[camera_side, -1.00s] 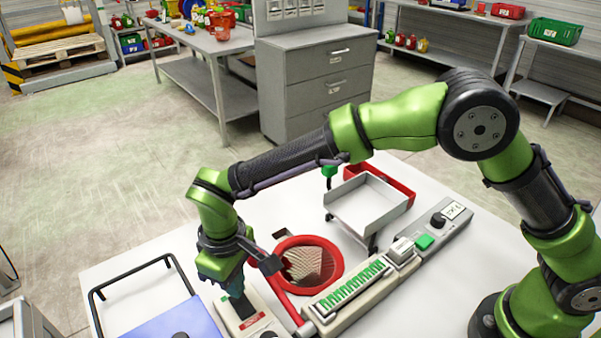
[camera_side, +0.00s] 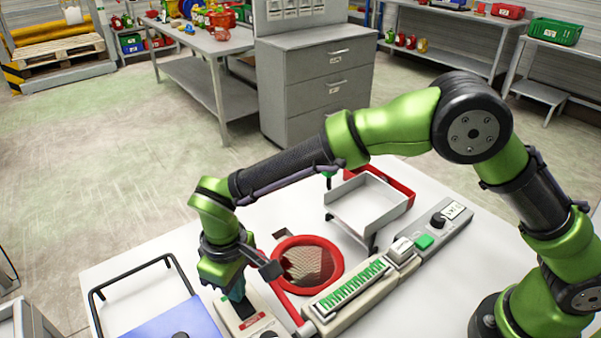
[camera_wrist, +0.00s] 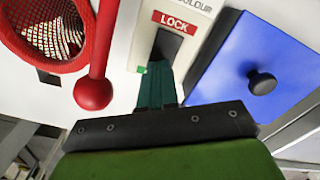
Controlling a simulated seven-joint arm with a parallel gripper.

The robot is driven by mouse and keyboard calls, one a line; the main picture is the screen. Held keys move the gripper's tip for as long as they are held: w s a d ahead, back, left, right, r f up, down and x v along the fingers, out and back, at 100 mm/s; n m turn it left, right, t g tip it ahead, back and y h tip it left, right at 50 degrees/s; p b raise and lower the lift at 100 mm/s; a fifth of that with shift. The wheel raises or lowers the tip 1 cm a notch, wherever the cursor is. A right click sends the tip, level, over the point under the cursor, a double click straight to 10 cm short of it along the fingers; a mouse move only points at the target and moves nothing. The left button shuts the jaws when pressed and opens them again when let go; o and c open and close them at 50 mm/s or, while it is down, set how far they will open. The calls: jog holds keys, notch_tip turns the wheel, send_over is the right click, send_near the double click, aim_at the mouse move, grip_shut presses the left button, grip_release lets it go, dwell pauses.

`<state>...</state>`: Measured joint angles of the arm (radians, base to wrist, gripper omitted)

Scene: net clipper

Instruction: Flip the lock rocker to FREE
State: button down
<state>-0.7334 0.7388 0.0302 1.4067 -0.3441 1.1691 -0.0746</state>
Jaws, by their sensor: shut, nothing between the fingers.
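The lock panel (camera_side: 225,311) is a pale box at the table's front, with a red label (camera_side: 252,321). In the wrist view the red label reads LOCK (camera_wrist: 175,22), and the black rocker (camera_wrist: 168,44) sits in the panel just below it. My gripper (camera_side: 237,294) points down over the panel. Its teal fingers (camera_wrist: 155,88) are shut with nothing between them. Their tips are at the near end of the rocker and hide part of it; I cannot tell whether they touch. A small green piece (camera_wrist: 142,70) shows beside the fingers. No FREE marking is readable.
A red-rimmed net (camera_side: 340,268) with a red ball-ended handle (camera_wrist: 93,93) lies left of the panel in the wrist view. A blue plate with a black knob (camera_wrist: 262,82) lies right. A green-toothed strip (camera_side: 348,288) and a grey tray (camera_side: 368,205) are beyond.

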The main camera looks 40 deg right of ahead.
jog(key=shift+f, duration=0.35)
jog(key=shift+r, duration=3.55)
jog(key=shift+s+d+f, duration=0.5)
jog(key=shift+s+f, duration=0.05)
jog(key=shift+s, duration=0.05)
jog(key=s+d+r+m+t, duration=0.2)
jog(key=s+d+r+m, duration=0.1)
jog(key=d, duration=0.7)
jog(key=s+d+r+m+t+y, duration=0.1)
jog(key=s+d+r, duration=0.4)
jog(key=d, duration=0.5)
jog(key=s+d+r+m+t+y, duration=0.1)
jog(key=s+d+r+m+t, duration=0.3)
jog(key=d, duration=0.6)
notch_tip(320, 180, up, 2)
jog(key=shift+d+r+m, duration=0.1)
jog(key=shift+d+m, duration=0.05)
jog(key=shift+m, duration=0.85)
